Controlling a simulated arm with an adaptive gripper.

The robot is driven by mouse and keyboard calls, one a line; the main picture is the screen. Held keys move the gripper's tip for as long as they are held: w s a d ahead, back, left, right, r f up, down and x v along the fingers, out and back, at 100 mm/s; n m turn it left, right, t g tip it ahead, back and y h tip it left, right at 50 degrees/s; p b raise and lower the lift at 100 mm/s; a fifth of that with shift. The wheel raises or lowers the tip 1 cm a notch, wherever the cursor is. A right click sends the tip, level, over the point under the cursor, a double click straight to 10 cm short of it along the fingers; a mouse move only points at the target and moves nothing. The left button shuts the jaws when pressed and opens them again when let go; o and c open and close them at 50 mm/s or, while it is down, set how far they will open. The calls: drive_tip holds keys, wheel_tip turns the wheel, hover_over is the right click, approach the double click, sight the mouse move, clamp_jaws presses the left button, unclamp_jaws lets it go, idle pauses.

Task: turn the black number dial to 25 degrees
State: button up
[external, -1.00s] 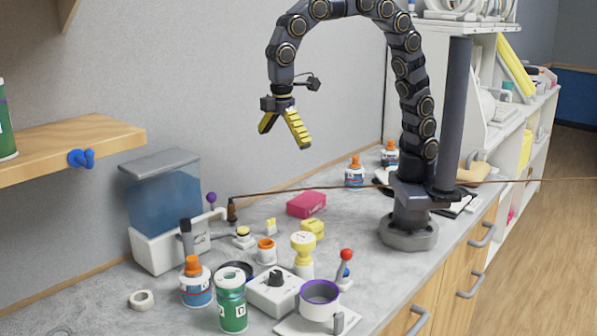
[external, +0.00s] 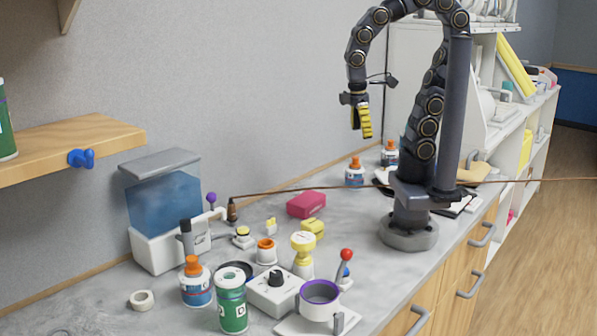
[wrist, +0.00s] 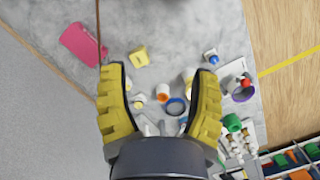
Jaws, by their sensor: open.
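The black dial (external: 275,277) is a knob on top of a small white box (external: 262,297) on the counter, among the cluster of objects in the external view. The numbers on it are too small to read. I cannot make the dial out clearly in the wrist view. My gripper (external: 361,135) hangs high above the counter, well behind and to the right of the dial, pointing down. In the wrist view its two yellow fingers (wrist: 160,72) are spread apart with nothing held between them.
A thin brown cable (external: 300,190) crosses behind. A pink box (external: 306,204) lies farther back.

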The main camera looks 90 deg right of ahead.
drive_tip(key=w+a+f+n, duration=0.3)
drive_tip(key=w+a+n, duration=0.1)
drive_tip(key=w, duration=0.7)
drive_tip(key=n+t, duration=0.2)
drive_tip(key=n, duration=0.9)
hover_over(276, 272)
drive_tip(key=f, duration=1.4)
drive_tip(key=shift+s+d+f, duration=0.1)
drive_tip(key=shift+s+d, duration=0.05)
drive_tip(key=shift+s, duration=0.05)
drive_tip(key=shift+a+f, duration=0.25)
drive_tip(key=shift+f, duration=0.2)
drive_tip(key=f, duration=0.7)
drive_tip(key=shift+w+f, duration=0.1)
drive_tip(key=shift+w, duration=0.1)
clamp_jaws()
